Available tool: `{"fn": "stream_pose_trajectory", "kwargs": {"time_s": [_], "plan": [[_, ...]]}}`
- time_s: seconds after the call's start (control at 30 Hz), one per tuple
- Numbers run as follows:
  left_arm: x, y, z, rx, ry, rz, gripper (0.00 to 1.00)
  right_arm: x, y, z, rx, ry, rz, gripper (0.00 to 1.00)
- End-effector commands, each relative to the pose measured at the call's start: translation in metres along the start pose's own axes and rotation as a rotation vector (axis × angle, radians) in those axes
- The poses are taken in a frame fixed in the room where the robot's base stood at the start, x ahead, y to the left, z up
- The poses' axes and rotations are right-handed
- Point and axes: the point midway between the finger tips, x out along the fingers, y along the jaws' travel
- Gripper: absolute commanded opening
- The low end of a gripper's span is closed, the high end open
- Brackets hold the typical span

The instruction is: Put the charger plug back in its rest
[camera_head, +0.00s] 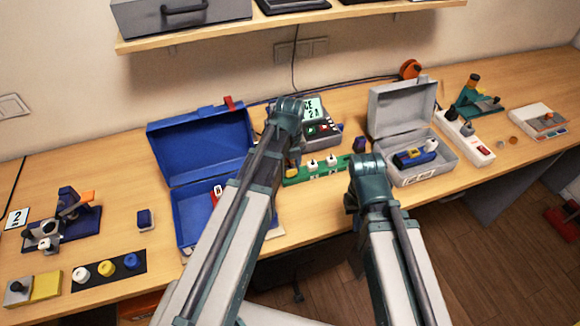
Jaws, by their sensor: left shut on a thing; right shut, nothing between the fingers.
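A grey charger unit (326,118) with a lit display stands at the back middle, partly behind my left arm. A green strip (335,172) with white sockets or plugs on it lies in front of the charger. My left gripper (292,161) points down at the strip's left end. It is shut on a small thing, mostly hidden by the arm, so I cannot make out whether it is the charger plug. My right gripper (350,201) is shut and empty at the strip's right end, near the table's front edge. I cannot pick out the plug's rest.
An open blue case (205,145) stands left of the charger, partly behind my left arm. An open grey case (402,105) with a blue-and-yellow tool (415,154) stands to the right. A power strip (468,138) lies beyond it. A small dark blue block (145,218) lies left.

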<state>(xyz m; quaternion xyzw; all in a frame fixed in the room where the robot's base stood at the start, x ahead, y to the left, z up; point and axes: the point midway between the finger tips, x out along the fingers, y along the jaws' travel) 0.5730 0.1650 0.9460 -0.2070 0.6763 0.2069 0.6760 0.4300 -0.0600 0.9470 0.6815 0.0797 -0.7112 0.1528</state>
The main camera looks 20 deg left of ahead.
Motion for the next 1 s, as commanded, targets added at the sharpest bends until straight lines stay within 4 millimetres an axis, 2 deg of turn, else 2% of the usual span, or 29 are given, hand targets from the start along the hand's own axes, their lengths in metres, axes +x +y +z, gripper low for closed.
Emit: {"fn": "stream_pose_trajectory", "kwargs": {"time_s": [0.43, 0.47, 0.63, 0.67, 1.0], "plan": [[0.012, 0.0, 0.0, 0.0, 0.0, 0.0, 0.0, 0.0119, -0.0011, -0.0007, 0.0, 0.0, 0.0, 0.0], [0.0116, 0.0, 0.0, 0.0, 0.0, 0.0, 0.48, 0.0115, -0.0011, -0.0007, 0.0, 0.0, 0.0, 0.0], [0.0107, 0.0, 0.0, 0.0, 0.0, 0.0, 0.79, 0.0106, -0.001, -0.0006, 0.0, 0.0, 0.0, 0.0], [0.0107, 0.0, 0.0, 0.0, 0.0, 0.0, 0.81, 0.0106, -0.001, -0.0006, 0.0, 0.0, 0.0, 0.0], [0.0096, 0.0, 0.0, 0.0, 0.0, 0.0, 0.81, 0.0095, -0.0009, -0.0006, 0.0, 0.0, 0.0, 0.0]]}}
